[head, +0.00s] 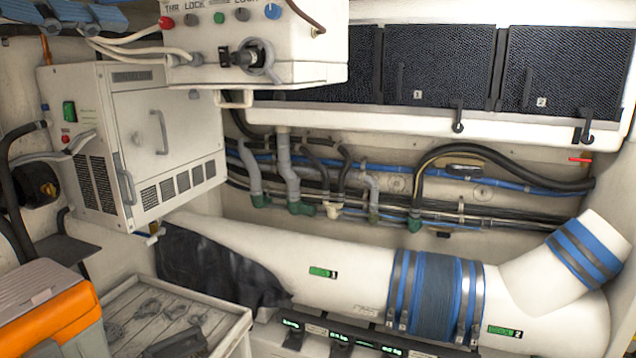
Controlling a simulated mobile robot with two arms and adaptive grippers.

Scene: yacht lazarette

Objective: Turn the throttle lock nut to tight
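A white control box (300,45) hangs at the top, left of centre. Its upper face carries a row of small coloured knobs and lettering that reads "THR LOCK" at the left, with a second "LOCK" partly cut off. On its front is a black fitting (238,58) with a grey ring-like part (266,62) around or beside it. I cannot tell for certain which part is the throttle lock nut, or how tight it is. Neither of my grippers can be made out in the head view.
A white cabinet (165,122) with handles and vents stands left, below the box. A large white duct (350,262) with blue bands runs across the lower part. A slatted tray (150,312) and an orange case (45,325) fill the lower left. Dark panels (440,65) line the upper right.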

